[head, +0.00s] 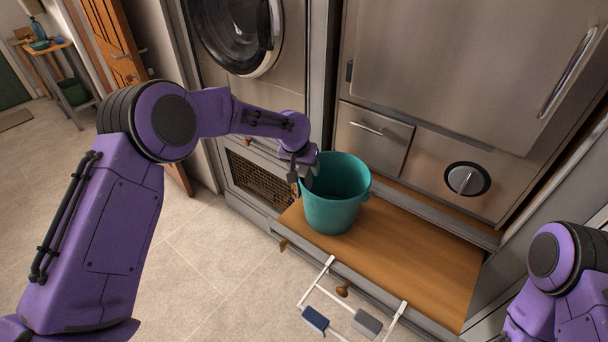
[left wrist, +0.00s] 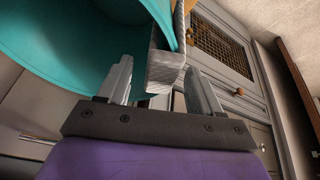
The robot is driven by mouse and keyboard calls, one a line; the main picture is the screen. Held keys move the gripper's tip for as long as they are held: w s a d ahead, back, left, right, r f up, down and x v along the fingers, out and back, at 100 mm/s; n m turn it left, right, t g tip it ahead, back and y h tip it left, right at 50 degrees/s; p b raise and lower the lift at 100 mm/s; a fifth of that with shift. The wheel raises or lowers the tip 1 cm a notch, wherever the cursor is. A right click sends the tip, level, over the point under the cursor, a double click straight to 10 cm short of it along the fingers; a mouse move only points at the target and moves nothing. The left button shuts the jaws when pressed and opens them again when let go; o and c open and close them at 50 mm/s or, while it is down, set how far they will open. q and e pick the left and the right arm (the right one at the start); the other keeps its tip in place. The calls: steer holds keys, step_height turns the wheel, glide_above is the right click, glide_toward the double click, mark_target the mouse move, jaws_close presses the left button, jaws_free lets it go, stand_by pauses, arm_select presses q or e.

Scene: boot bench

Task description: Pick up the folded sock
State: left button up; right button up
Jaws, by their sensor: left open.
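A grey, ribbed, folded piece of cloth, which looks like the folded sock (left wrist: 166,72), hangs over the rim of the teal bucket (head: 336,206). In the left wrist view it lies between the two fingers of my left gripper (left wrist: 160,88), with a gap visible beside it. In the head view my left gripper (head: 303,176) is at the bucket's left rim, open, and mostly hides the sock. The bucket's teal wall also fills the upper left of the left wrist view (left wrist: 60,45). My right gripper is out of view; only part of that arm shows at lower right.
The bucket stands on a wooden bench top (head: 415,260). A white rail rack (head: 318,284) at its front holds a blue piece (head: 315,319) and a grey piece (head: 367,323). Cabinets and a round-door machine (head: 238,30) stand close behind. The floor at left is clear.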

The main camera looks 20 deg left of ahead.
arm_select(q)
steer(key=x, duration=0.3)
steer(key=shift+s, duration=0.15)
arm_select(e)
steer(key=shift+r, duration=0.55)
arm_select(q)
steer(key=c, duration=1)
steer(key=shift+c, duration=0.2)
step_height(320, 180, up, 10)
steer(key=shift+r+b, duration=0.1)
steer(key=shift+b, duration=0.9)
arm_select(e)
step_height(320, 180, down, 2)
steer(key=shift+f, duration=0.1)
